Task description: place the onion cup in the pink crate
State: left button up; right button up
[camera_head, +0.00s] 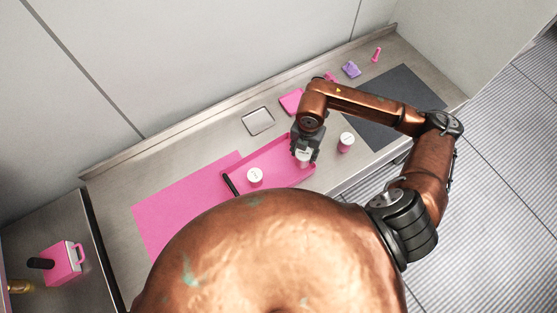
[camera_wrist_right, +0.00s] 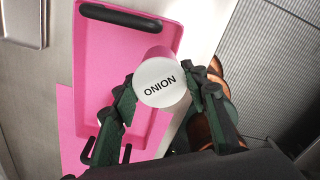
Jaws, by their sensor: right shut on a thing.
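The onion cup (camera_wrist_right: 160,82) has a white lid reading ONION and a pink body. My right gripper (camera_wrist_right: 165,100) is shut on it, one finger on each side. In the head view, my right gripper (camera_head: 304,150) holds the cup (camera_head: 304,156) at the right part of the pink crate (camera_head: 276,150). In the wrist view, the cup overlaps the side wall of the crate (camera_wrist_right: 125,60); its height above the crate is hard to tell. Another white-lidded cup (camera_head: 255,175) stands inside the crate, near its left handle. My left gripper is not in view.
A third white-lidded cup (camera_head: 346,142) stands on the counter right of the crate. A pink mat (camera_head: 180,205) lies left and a dark mat (camera_head: 400,105) right. A metal tray (camera_head: 258,121) and purple item (camera_head: 351,69) lie behind. A pink container (camera_head: 62,265) stands far left.

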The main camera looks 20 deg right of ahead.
jog(key=w+a+f+p, duration=0.1)
jog(key=w+a+f, duration=0.1)
jog(key=f, duration=0.1)
jog(key=w+a+f+p, duration=0.1)
jog(key=a+f, duration=0.1)
jog(key=f, duration=0.2)
jog(key=w+a+f+p, duration=0.1)
jog(key=w+a+f, duration=0.1)
jog(key=f, duration=0.1)
jog(key=shift+w+a+f, duration=0.1)
jog(key=shift+w+f, duration=0.05)
jog(key=shift+w, duration=0.15)
jog(key=shift+f, duration=0.1)
jog(key=shift+f, duration=0.2)
jog(key=o, duration=1.2)
jog(key=shift+r, duration=0.2)
